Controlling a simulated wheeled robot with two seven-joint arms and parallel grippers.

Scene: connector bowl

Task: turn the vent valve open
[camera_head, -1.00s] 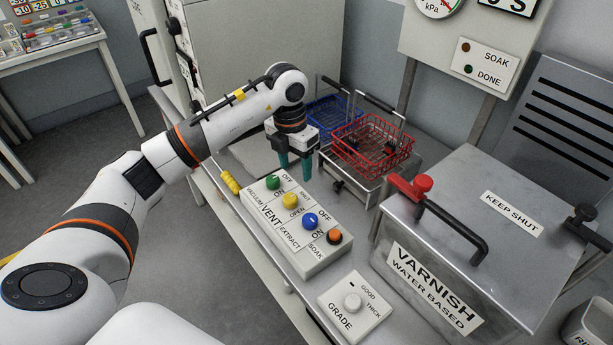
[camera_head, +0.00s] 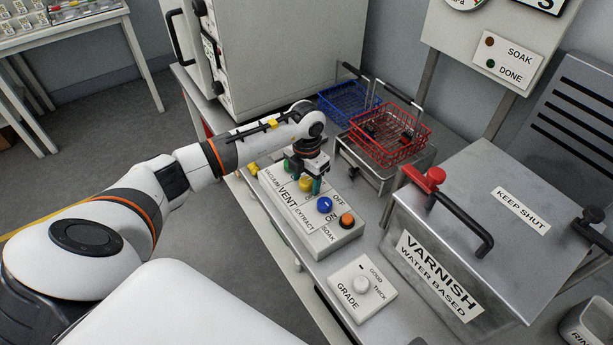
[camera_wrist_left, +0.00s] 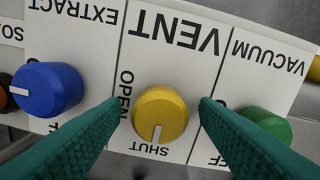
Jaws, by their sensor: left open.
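The vent valve is a yellow knob (camera_head: 305,185) on the white control panel (camera_head: 338,246). In the left wrist view the yellow knob (camera_wrist_left: 160,112) has a white mark pointing to SHUT; OPEN is printed beside it. My left gripper (camera_head: 308,177) is over the panel, pointing down. In the left wrist view its green fingers (camera_wrist_left: 161,103) are open, one on each side of the knob, with gaps visible. The head view partly hides the knob behind a finger. My right gripper is not in view.
A blue knob (camera_wrist_left: 45,90) and a green knob (camera_wrist_left: 265,124) flank the yellow one closely. An orange button (camera_head: 346,220) is at the panel's near end. The red basket (camera_head: 385,142), varnish tank (camera_head: 440,265) and grade dial box (camera_head: 350,297) stand around it.

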